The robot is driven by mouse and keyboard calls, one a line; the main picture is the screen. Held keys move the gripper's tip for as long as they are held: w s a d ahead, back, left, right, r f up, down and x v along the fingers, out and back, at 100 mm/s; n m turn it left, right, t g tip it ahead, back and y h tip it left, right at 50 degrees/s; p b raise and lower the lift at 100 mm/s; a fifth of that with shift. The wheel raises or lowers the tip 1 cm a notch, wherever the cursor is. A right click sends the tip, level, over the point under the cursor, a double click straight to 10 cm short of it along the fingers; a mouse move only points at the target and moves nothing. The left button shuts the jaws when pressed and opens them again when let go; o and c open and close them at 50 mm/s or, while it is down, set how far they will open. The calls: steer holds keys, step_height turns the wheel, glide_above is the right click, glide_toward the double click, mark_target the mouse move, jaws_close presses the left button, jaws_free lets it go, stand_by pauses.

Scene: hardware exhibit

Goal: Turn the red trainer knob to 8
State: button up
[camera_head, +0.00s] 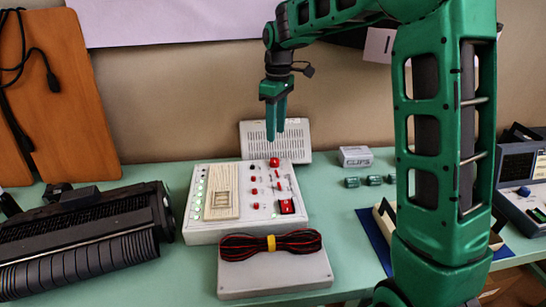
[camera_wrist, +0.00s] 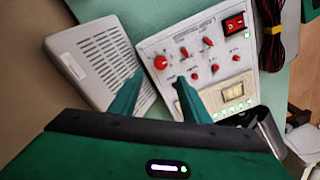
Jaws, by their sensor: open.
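The white trainer box (camera_head: 206,232) stands on the table with several red controls and a beige breadboard. Its largest round red knob (camera_head: 274,162) sits at the panel's far edge; it also shows in the wrist view (camera_wrist: 160,62). The knob's pointer and scale numbers are too small to read. My gripper (camera_head: 276,138) points down above the knob and apart from it. In the wrist view its two green fingers (camera_wrist: 160,76) are spread and empty, with the knob appearing just beyond the gap between their tips.
A vented white box (camera_head: 296,131) leans behind the trainer. A grey case (camera_head: 276,278) with red-black cables (camera_head: 250,246) lies in front. A black ribbed device (camera_head: 80,240) is at left. A small grey box (camera_head: 355,156) and small green parts stand at right.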

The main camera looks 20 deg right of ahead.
mark_target(275, 160)
steer(key=f, duration=1)
steer(key=shift+s+a, duration=0.15)
steer(key=shift+s, duration=0.05)
steer(key=c, duration=1)
